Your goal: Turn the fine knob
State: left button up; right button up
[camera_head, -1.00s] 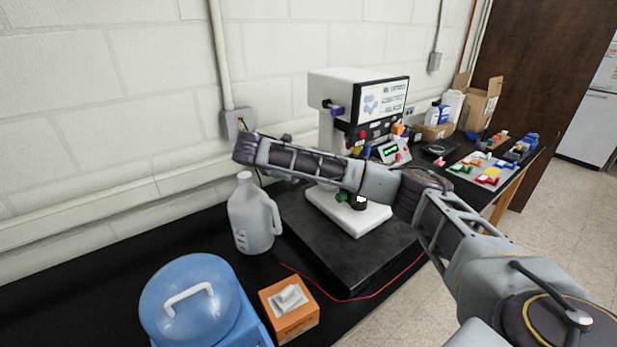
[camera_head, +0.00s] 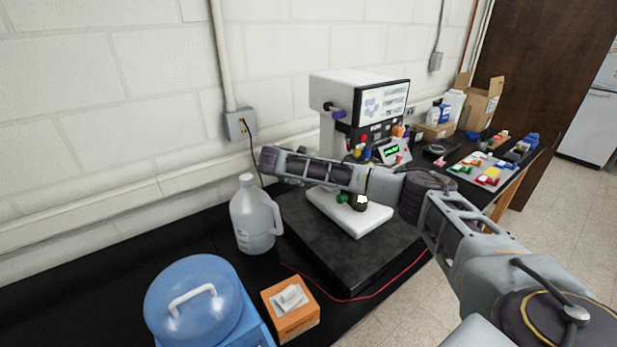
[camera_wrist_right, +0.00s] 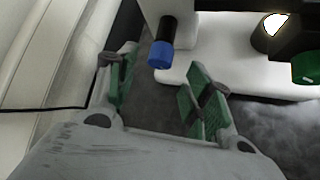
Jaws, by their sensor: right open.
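The white instrument (camera_head: 335,90), which looks like a microscope, stands on a dark slab, with a screen on its head and a white base (camera_head: 350,218) below. My right arm crosses in front of its column. In the right wrist view a blue knob (camera_wrist_right: 160,55) on a dark stem sticks out from the white body, and a green knob (camera_wrist_right: 306,68) sits at the right edge. I cannot tell which is the fine knob. My right gripper (camera_wrist_right: 163,78) is open and empty; the blue knob is just beyond its green-padded fingers. My left gripper is out of view.
A whitish jug (camera_head: 252,218), a blue-lidded container (camera_head: 195,295) and an orange tissue box (camera_head: 291,312) stand left of and in front of the dark slab (camera_head: 335,260). A red cord (camera_head: 350,299) runs along its front. Coloured parts and cardboard boxes lie farther right.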

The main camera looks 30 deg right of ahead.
jog(key=shift+p+x, duration=0.3)
jog(key=shift+x, duration=1.85)
jog(key=c, duration=1)
